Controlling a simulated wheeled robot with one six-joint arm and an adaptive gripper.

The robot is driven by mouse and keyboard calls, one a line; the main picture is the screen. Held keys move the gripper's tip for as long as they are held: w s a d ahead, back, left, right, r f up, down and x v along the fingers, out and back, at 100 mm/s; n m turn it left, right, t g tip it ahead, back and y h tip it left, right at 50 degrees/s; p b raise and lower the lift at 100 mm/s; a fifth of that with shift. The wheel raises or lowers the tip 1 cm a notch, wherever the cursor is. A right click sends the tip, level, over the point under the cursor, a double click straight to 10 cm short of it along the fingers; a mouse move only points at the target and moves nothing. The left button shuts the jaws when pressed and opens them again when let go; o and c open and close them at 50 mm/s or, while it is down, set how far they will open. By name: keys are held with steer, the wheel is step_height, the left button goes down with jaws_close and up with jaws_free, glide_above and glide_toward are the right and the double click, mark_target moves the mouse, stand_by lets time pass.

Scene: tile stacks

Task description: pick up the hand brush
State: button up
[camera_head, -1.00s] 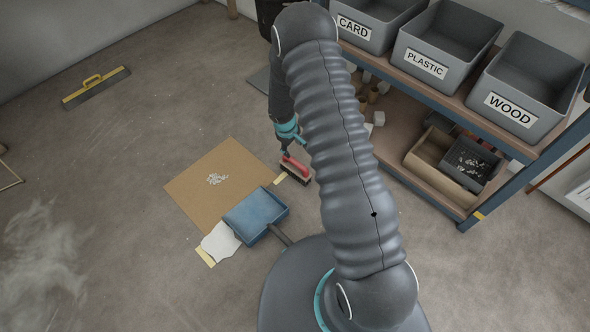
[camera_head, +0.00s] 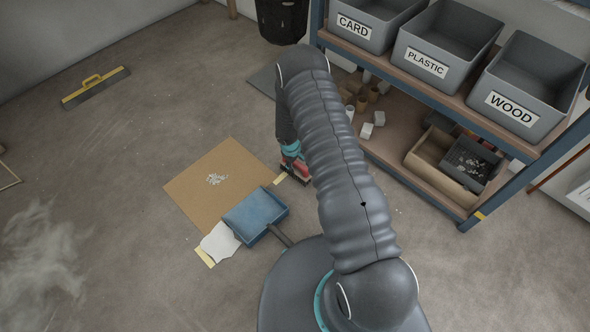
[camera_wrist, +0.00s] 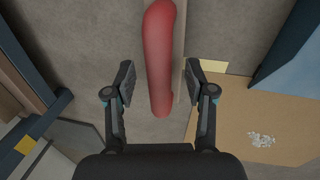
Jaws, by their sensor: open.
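The hand brush has a red handle, which fills the upper middle of the wrist view (camera_wrist: 160,55). In the head view a small part of the brush (camera_head: 301,168) shows beside my arm, right of the cardboard sheet. My gripper (camera_wrist: 159,82) is open, with one finger on each side of the red handle. I cannot tell whether the fingers touch it. In the head view my gripper (camera_head: 292,160) is at the brush and partly hides it. The bristles are mostly hidden.
A cardboard sheet (camera_head: 195,186) with white bits (camera_head: 217,179) lies on the floor. A blue dustpan (camera_head: 252,214) rests at its edge, next to a white scrap (camera_head: 220,243). A shelf with grey bins (camera_head: 440,50) stands at the right.

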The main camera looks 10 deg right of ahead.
steer(key=shift+w+d+f, duration=0.1)
steer(key=shift+f, duration=0.6)
steer(key=shift+c, duration=0.3)
jaws_close()
steer(key=shift+r, duration=0.2)
